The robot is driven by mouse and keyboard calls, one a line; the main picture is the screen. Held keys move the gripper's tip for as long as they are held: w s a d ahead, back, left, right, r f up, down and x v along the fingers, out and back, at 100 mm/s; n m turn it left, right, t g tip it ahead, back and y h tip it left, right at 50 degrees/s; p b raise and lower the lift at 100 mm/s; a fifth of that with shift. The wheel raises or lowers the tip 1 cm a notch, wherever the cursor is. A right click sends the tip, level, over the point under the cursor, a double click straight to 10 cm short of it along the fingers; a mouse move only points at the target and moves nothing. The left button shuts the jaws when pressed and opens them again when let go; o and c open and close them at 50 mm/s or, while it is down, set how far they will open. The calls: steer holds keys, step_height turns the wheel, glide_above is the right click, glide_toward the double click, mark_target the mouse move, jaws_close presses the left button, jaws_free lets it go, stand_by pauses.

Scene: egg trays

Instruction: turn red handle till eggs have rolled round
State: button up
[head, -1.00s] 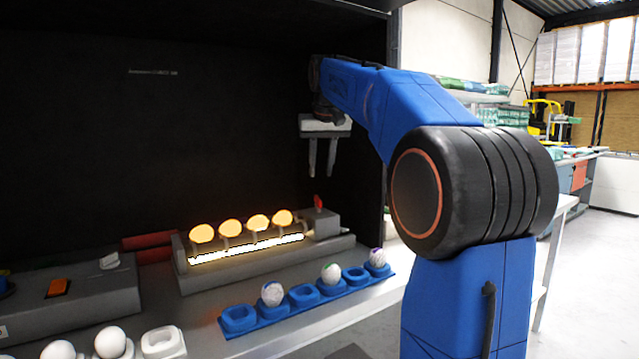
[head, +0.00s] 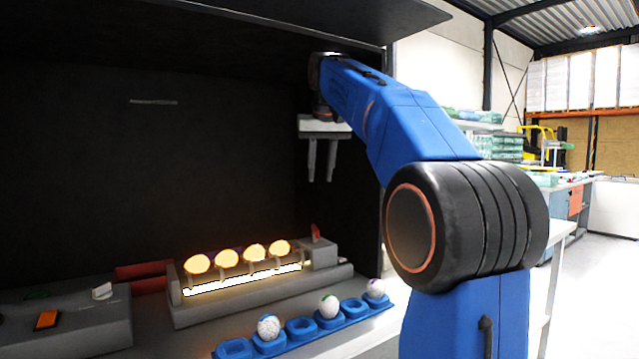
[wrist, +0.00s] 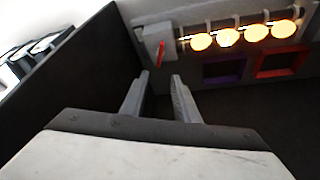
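The red handle (head: 316,232) stands upright on the grey box at the right end of the candling unit (head: 250,302). It also shows in the wrist view (wrist: 161,54), ahead of the fingertips. Several eggs (head: 226,257) sit in a row on the unit, glowing orange over a bright light strip; they also show in the wrist view (wrist: 229,37). My gripper (head: 321,180) is open and empty, fingers pointing down, above the handle and apart from it. Its two fingers also show in the wrist view (wrist: 160,78) with a gap between them.
A blue tray (head: 300,329) in front of the unit holds white eggs with coloured marks in some cups; others are empty. A grey box with an orange switch (head: 47,320) stands at left. The dark booth's side wall (wrist: 75,80) is left of my gripper in the wrist view.

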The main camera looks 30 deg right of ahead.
mark_target(315, 227)
steer(key=x, duration=1.7)
steer(key=shift+f, duration=0.2)
jaws_close()
